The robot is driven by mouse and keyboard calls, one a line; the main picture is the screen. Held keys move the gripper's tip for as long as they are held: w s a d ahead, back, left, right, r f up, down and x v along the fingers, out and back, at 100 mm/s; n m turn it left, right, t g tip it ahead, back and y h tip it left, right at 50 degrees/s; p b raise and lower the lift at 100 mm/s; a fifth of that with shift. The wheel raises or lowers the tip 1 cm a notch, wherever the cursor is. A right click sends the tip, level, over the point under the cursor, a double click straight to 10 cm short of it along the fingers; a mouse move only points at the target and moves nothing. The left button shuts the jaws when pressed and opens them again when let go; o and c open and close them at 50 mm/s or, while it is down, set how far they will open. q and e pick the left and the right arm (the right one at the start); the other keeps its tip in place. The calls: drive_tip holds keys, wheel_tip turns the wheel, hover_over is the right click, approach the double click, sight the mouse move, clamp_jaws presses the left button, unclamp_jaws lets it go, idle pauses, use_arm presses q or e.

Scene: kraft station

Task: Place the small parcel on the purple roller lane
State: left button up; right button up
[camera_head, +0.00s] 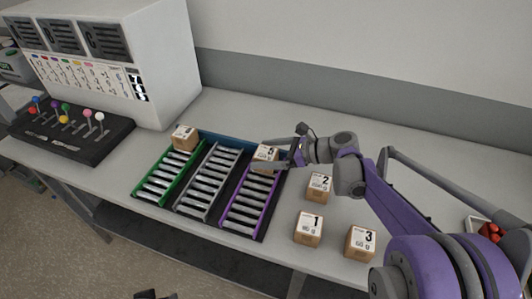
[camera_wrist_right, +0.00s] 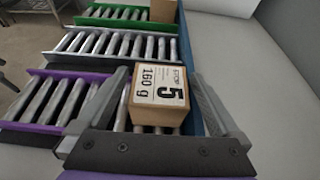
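A small brown parcel (camera_head: 265,153) with a white label sits at the far end of the purple roller lane (camera_head: 236,222). In the right wrist view its label reads 5 and 160 g, and the parcel (camera_wrist_right: 158,98) looks upright on the rollers. My right gripper (camera_head: 281,157) is at the lane's far end, with one finger on each side of this parcel. In the right wrist view the right gripper (camera_wrist_right: 160,110) shows gaps with rollers visible beside the parcel, so it looks open around it. A dark piece at the bottom edge may be my left gripper (camera_head: 155,295); its fingers are unclear.
Parcels marked 1 (camera_head: 309,229), 2 (camera_head: 319,187) and 3 (camera_head: 360,243) stand on the table right of the lanes. Another parcel (camera_head: 185,137) sits at the far end of the green lane (camera_head: 150,191). The grey lane (camera_head: 186,201) is empty. A lever panel (camera_head: 65,133) stands left.

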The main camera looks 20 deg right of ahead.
drive_tip(key=shift+r, duration=0.1)
drive_tip(key=shift+d+r, duration=0.15)
drive_tip(key=shift+r, duration=0.05)
drive_tip(key=v, duration=1.1)
drive_tip(key=shift+s+d, duration=0.2)
drive_tip(key=shift+s, duration=0.1)
